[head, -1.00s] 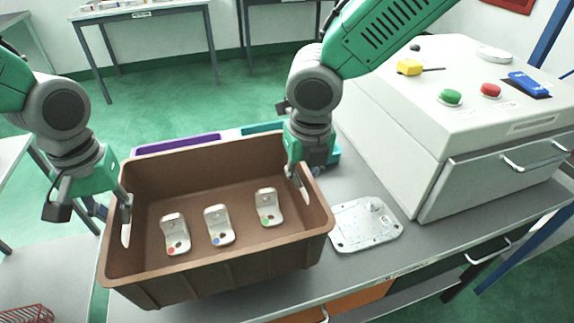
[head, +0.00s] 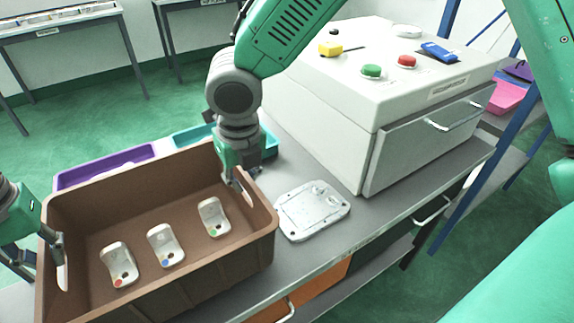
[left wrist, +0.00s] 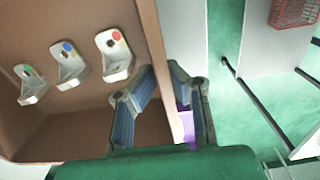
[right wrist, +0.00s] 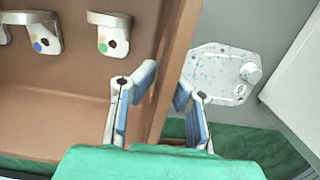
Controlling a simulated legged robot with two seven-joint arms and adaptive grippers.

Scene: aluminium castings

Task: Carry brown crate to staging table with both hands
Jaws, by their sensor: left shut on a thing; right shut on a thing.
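The brown crate (head: 232,268) is at the lower left of the head view, over the grey bench, roughly level. I cannot tell whether its base touches the bench. Three pale metal brackets with red, blue and green dots (head: 118,264) (head: 165,246) (head: 213,217) stand inside it. My left gripper (head: 58,262) is shut on the crate's left end wall, which also shows between its fingers in the left wrist view (left wrist: 160,50). My right gripper (head: 234,178) is shut on the right end wall, seen between its fingers in the right wrist view (right wrist: 178,50). Which table is the staging table is unclear.
A flat metal casting (head: 313,210) lies on the bench right of the crate. A white machine (head: 345,130) with buttons stands behind it. Purple (head: 105,165) and teal (head: 190,137) trays lie behind the crate. A table (head: 60,25) stands far left, with green floor between.

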